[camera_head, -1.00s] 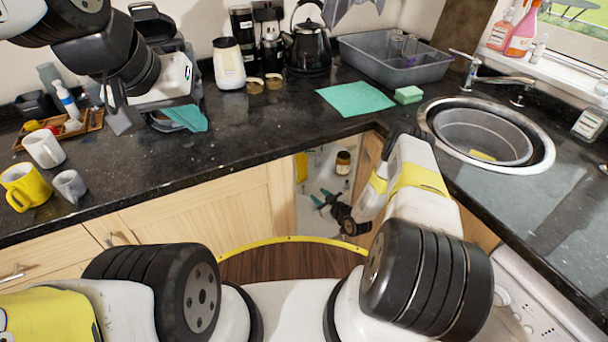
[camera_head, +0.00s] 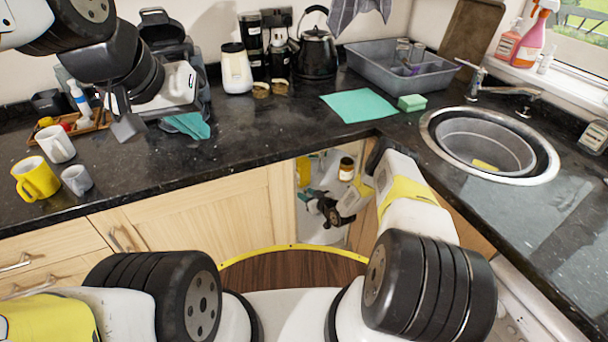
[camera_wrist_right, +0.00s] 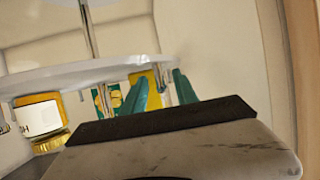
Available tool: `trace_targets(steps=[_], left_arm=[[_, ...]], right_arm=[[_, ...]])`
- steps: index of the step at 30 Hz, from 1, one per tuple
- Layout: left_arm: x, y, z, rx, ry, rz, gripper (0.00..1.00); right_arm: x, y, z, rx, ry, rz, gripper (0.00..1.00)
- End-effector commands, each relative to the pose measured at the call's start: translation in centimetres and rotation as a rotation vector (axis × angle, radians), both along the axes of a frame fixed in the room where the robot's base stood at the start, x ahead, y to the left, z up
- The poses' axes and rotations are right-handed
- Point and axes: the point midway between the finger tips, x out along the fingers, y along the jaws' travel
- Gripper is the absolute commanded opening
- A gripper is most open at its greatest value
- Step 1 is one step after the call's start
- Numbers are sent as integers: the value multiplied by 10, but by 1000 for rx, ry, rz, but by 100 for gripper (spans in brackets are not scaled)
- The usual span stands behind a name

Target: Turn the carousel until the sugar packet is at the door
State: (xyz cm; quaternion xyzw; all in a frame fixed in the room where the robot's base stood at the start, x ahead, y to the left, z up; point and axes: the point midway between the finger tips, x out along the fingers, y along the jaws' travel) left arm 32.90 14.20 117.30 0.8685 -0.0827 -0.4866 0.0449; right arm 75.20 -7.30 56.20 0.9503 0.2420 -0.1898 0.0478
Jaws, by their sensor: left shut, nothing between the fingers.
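The white carousel tray (camera_head: 322,236) shows through the corner cabinet opening in the head view. Its underside rim and post show in the right wrist view (camera_wrist_right: 90,75), which looks upside down. A jar with a white label (camera_head: 346,168) stands on the carousel; it also shows in the wrist view (camera_wrist_right: 40,118). A yellow item (camera_head: 303,170) stands farther left, and a green-and-yellow packet (camera_wrist_right: 106,98) shows in the wrist view. I cannot tell which is the sugar packet. My right gripper (camera_head: 309,196) is inside the opening, its teal fingers (camera_wrist_right: 162,88) apart. My left gripper (camera_head: 124,128) is shut above the counter.
The cabinet door panel and frame (camera_head: 225,208) border the opening on the left. The dark countertop (camera_head: 250,140) overhangs it. Mugs (camera_head: 35,178) stand at left, and a sink (camera_head: 487,145) is at right. Open counter lies between them.

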Motion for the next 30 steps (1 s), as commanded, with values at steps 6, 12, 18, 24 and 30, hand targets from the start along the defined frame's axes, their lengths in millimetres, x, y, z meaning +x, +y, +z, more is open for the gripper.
trace_targets(steps=[6,12,18,24,30], left_arm=[[0,0,0,0,0,0,0],[0,0,0,0,0,0,0],[0,0,0,0,0,0,0],[0,0,0,0,0,0,0],[0,0,0,0,0,0,0]], right_arm=[[0,0,0,0,-1,0,25],[0,0,1,0,-1,0,0],[0,0,1,0,-1,0,0],[0,0,1,0,-1,0,0],[0,0,1,0,-2,0,0]])
